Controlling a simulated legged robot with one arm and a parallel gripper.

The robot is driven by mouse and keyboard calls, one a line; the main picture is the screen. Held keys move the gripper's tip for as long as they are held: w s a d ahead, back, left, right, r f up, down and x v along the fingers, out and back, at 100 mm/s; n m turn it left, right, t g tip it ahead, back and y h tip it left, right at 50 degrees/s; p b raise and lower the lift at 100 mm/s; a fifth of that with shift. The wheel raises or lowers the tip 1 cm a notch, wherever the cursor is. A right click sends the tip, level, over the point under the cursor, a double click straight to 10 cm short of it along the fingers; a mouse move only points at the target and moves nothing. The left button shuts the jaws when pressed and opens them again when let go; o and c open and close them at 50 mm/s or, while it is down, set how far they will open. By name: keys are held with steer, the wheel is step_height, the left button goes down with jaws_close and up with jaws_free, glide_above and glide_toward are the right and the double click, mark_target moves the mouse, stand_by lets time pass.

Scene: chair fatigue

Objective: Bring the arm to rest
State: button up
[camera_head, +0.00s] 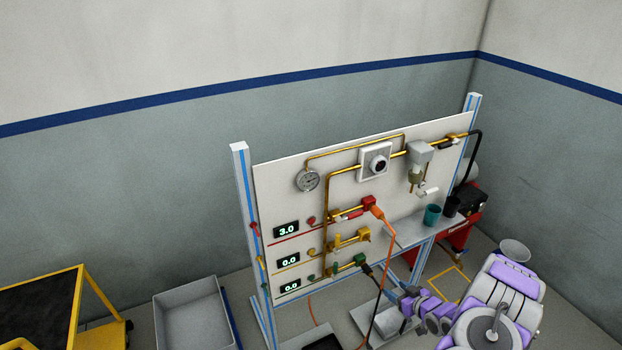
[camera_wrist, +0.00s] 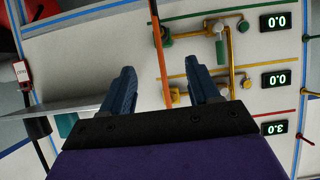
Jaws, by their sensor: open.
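My purple and white arm (camera_head: 495,310) enters at the lower right of the head view. It reaches left toward the lower right part of the white panel (camera_head: 280,195). My gripper (camera_wrist: 160,66) shows in the wrist view with its two dark blue fingers apart and nothing between them on their surfaces. The panel's pipes and an orange hose (camera_wrist: 159,45) show behind the gap. I cannot tell how far the fingers are from the hose. In the head view the gripper is small beside the hose's lower part.
The panel carries a gauge (camera_head: 307,180), a red valve (camera_head: 369,203), a yellow valve (camera_head: 363,234), a green valve (camera_head: 360,260) and displays reading 3.0, 0.0 and 0.0. Cups (camera_head: 432,215) stand on a side shelf. A grey bin (camera_head: 190,315) and yellow cart (camera_head: 85,300) are left.

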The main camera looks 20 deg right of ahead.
steer(key=w+r+g+h, duration=0.2)
steer(key=w+r+g, duration=0.15)
steer(key=r, duration=0.35)
steer(key=s+a+r+g+h, duration=0.1)
steer(key=s+a+r+g, duration=0.1)
steer(key=a+r, duration=0.5)
steer(key=s+a+r+g+h, duration=0.1)
steer(key=a+r+g, duration=0.25)
steer(key=r, duration=0.85)
steer(key=s+a+r+g+y, duration=0.1)
steer(key=s+a+r, duration=0.3)
steer(key=s+a, duration=0.5)
steer(key=s+a+r+g+y, duration=0.1)
steer(key=s+a+r, duration=0.3)
steer(key=s+a, duration=0.5)
steer(key=s+a+r+m+g+y, duration=0.1)
steer(key=s+a+r+g, duration=0.2)
steer(key=s+a, duration=0.6)
steer(key=s+r, duration=0.1)
steer(key=s, duration=0.2)
steer(key=shift+s, duration=0.25)
